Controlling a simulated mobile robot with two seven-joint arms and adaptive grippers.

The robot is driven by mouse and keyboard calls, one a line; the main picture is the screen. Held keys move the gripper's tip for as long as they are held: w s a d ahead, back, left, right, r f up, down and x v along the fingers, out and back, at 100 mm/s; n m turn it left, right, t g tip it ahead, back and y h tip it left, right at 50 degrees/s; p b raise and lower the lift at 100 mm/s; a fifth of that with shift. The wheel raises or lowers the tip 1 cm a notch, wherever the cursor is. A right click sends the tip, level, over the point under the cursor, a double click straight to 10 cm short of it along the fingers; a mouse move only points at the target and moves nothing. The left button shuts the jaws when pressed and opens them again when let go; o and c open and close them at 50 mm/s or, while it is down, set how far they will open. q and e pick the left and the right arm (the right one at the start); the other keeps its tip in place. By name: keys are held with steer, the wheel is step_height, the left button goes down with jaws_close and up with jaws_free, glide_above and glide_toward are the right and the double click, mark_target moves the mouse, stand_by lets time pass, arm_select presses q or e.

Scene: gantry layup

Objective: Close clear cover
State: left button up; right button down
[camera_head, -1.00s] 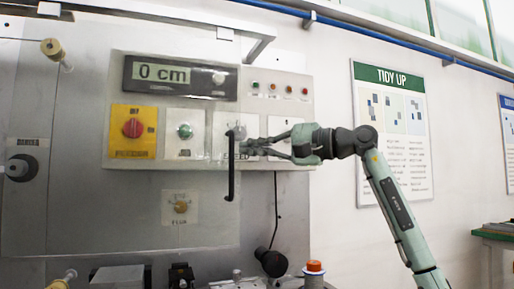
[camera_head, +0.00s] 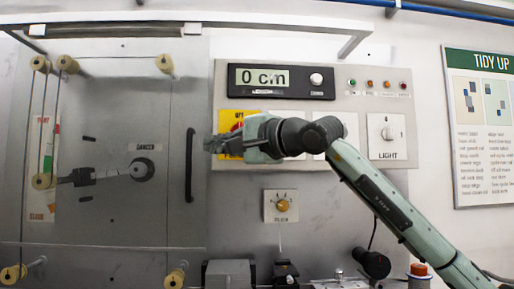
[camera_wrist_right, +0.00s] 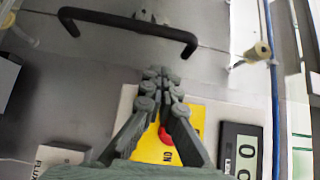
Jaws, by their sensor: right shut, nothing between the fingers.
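The clear cover (camera_head: 170,215) is a transparent sheet over the left part of the grey machine. Its upright black bar handle (camera_head: 190,165) is near its right edge, left of the control panel. The handle also shows in the right wrist view (camera_wrist_right: 130,32). My right gripper (camera_head: 210,148) reaches in from the right, in front of the yellow switch plate, its fingertips just right of the handle. In the wrist view its fingers (camera_wrist_right: 163,72) are shut and empty, with a visible gap to the handle. My left gripper is not in view.
The control panel (camera_head: 345,105) carries a "0 cm" display (camera_head: 280,80), a mostly hidden yellow switch plate (camera_head: 228,122) and a LIGHT switch (camera_head: 388,135). Pale rollers (camera_head: 165,63) and a dark spindle (camera_head: 140,169) sit behind or around the cover. Small fixtures line the lower edge.

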steer(key=a, duration=0.5)
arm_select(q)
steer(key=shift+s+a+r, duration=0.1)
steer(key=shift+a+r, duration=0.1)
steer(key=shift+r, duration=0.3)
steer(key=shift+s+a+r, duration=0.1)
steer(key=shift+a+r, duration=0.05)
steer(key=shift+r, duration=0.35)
arm_select(e)
steer(key=shift+a, duration=0.15)
arm_select(q)
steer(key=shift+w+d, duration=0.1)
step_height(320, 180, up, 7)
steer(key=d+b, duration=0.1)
steer(key=b, duration=0.2)
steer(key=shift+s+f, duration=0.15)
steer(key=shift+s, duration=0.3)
arm_select(e)
glide_toward(184, 146)
steer(key=d, duration=0.2)
steer(key=s+d, duration=0.1)
steer(key=d, duration=0.2)
steer(key=shift+s+d, duration=0.3)
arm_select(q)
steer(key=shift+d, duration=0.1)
